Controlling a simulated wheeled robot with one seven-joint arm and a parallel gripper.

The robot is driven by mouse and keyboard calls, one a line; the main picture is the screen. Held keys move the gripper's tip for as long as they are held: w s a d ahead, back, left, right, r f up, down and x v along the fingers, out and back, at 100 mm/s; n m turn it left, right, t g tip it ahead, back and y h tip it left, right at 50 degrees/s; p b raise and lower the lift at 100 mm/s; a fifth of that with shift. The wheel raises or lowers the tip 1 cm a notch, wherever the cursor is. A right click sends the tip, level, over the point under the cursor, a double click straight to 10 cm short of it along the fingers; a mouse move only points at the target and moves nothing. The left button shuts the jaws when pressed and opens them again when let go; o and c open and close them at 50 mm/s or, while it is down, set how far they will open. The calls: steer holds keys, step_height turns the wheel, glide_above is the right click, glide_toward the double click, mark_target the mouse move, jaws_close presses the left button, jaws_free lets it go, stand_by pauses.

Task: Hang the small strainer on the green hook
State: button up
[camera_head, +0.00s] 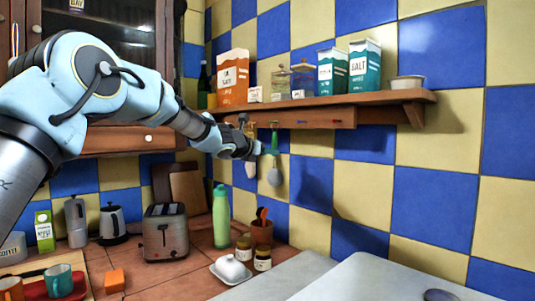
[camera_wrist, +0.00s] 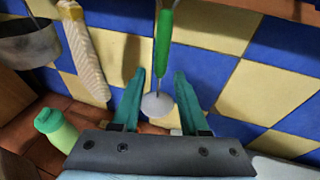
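A utensil with a green handle (camera_wrist: 164,45) and a pale round end (camera_wrist: 157,106) hangs below the hook rail; it looks like the small strainer, but mesh cannot be made out. In the head view its grey round end (camera_head: 274,176) hangs against the tiles. The green hook (camera_head: 275,124) appears at its upper end, but the contact is too small to tell. My gripper (camera_head: 268,151) is beside the utensil. In the wrist view my gripper (camera_wrist: 160,92) is open, its teal fingers apart, with the utensil showing between and beyond them.
The shelf (camera_head: 385,97) holds cartons and jars. Its rail also has blue and red hooks (camera_head: 335,122). A metal round utensil (camera_wrist: 28,45) and a pale patterned one (camera_wrist: 85,52) hang to the left. A green bottle (camera_head: 221,215) and toaster (camera_head: 166,233) stand below.

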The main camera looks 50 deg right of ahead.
steer(key=shift+o, duration=0.7)
steer(key=b+v, duration=0.4)
steer(key=v, duration=0.6)
steer(key=shift+a, duration=0.4)
steer(key=w+a+f+m+y, duration=0.2)
steer(key=a+f+m+y, duration=0.15)
steer(key=a+f, duration=0.5)
steer(key=w+a+f+m+y, duration=0.2)
steer(key=a+f+m, duration=0.35)
steer(key=a, duration=0.65)
steer(key=w+a+f+m+y, duration=0.2)
steer(key=a+f+m+y, duration=0.1)
steer(key=a+f, duration=0.6)
steer(key=s+a+f+m+y, duration=0.2)
steer(key=s+a+f+m, duration=0.1)
steer(key=a, duration=0.7)
steer(key=s+a+f+m+g+y, duration=0.1)
steer(key=s+a+f+m+y, duration=0.1)
steer(key=a, duration=0.8)
steer(key=s+a+f+m+y, duration=0.2)
steer(key=s+a+f+m, duration=0.2)
steer(key=a, duration=0.6)
steer(key=s+f, duration=0.1)
steer(key=s, duration=0.1)
steer(key=shift+s+m+g, duration=0.3)
steer(key=shift+s, duration=0.05)
